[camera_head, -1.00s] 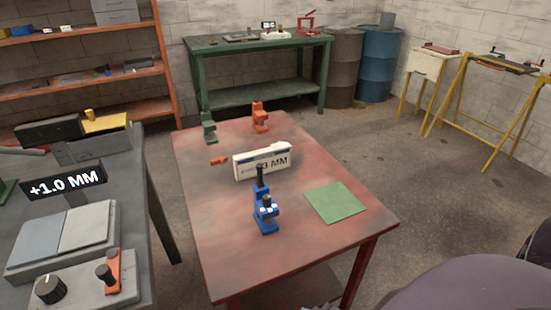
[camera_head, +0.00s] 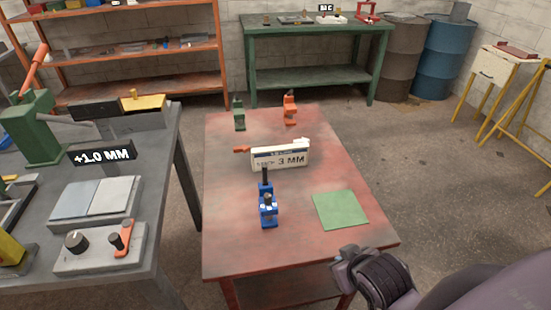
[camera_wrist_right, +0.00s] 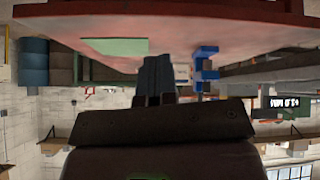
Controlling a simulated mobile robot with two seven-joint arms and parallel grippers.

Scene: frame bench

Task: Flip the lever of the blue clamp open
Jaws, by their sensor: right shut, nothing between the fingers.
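The blue clamp (camera_head: 267,208) stands on the red table (camera_head: 225,245), with a dark upright handle (camera_head: 265,176) at its back. In the right wrist view, which is upside down, the blue clamp (camera_wrist_right: 205,68) shows to the right of my fingers, apart from them. My right gripper (camera_wrist_right: 157,62) is shut and empty. In the head view, part of my right arm shows at the lower right, off the table's front right corner. My left gripper is in neither view.
A white sign block (camera_head: 280,156) stands behind the clamp. A green mat (camera_head: 340,210) lies to its right. A green clamp (camera_head: 239,117), an orange clamp (camera_head: 290,108) and a small orange piece (camera_head: 241,149) are farther back. A grey bench (camera_head: 160,215) stands at left.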

